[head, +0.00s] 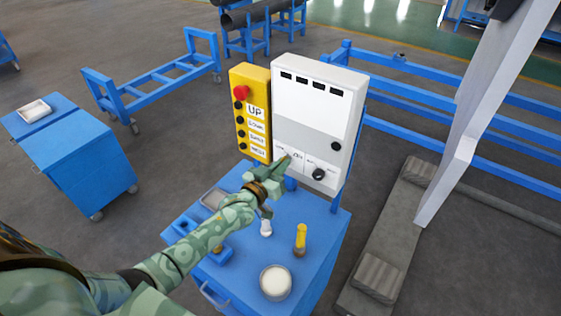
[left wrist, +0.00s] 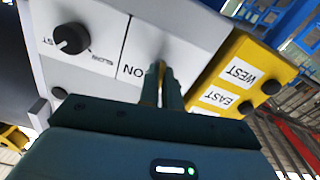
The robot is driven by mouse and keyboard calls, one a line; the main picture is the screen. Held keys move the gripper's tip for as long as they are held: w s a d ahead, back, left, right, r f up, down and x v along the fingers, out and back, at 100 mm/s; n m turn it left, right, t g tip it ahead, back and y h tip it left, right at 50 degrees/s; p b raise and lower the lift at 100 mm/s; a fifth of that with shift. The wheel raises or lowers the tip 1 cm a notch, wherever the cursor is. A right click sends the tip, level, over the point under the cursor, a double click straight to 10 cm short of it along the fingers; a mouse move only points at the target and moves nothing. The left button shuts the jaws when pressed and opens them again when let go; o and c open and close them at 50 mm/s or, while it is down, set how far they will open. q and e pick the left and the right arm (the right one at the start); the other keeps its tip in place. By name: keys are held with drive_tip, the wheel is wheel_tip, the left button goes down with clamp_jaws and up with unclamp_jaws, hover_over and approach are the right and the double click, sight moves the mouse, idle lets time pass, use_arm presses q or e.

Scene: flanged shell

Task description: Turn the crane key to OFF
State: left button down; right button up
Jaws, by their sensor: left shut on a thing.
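The white control box (head: 318,105) stands at the back of the blue cart, and it also shows in the left wrist view (left wrist: 95,50), upside down. My left gripper (head: 282,166) reaches its lower front, and its fingers (left wrist: 164,84) point at the panel beside the ON label (left wrist: 134,71). The fingers are shut on the crane key, of which only a small brass-coloured strip (left wrist: 160,70) may show between them. The key's angle is hidden by the fingers, and I cannot read an OFF label clearly. My right gripper is not in view.
A yellow button box (head: 250,85) stands close left of the white box. A black knob (head: 319,174) is right of my gripper. The blue cart top (head: 318,232) holds a yellow-handled tool (head: 300,238), a white bottle (head: 265,228) and a round dish (head: 275,282).

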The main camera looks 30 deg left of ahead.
use_arm(q)
drive_tip(key=shift+n+p, duration=0.7)
drive_tip(key=shift+n, duration=2.6)
drive_tip(key=c, duration=1.6)
unclamp_jaws()
drive_tip(key=s+a, duration=0.2)
drive_tip(key=s, duration=1.4)
drive_tip(key=shift+s+a+p, duration=0.15)
drive_tip(key=shift+p, duration=0.2)
drive_tip(key=shift+f, duration=0.1)
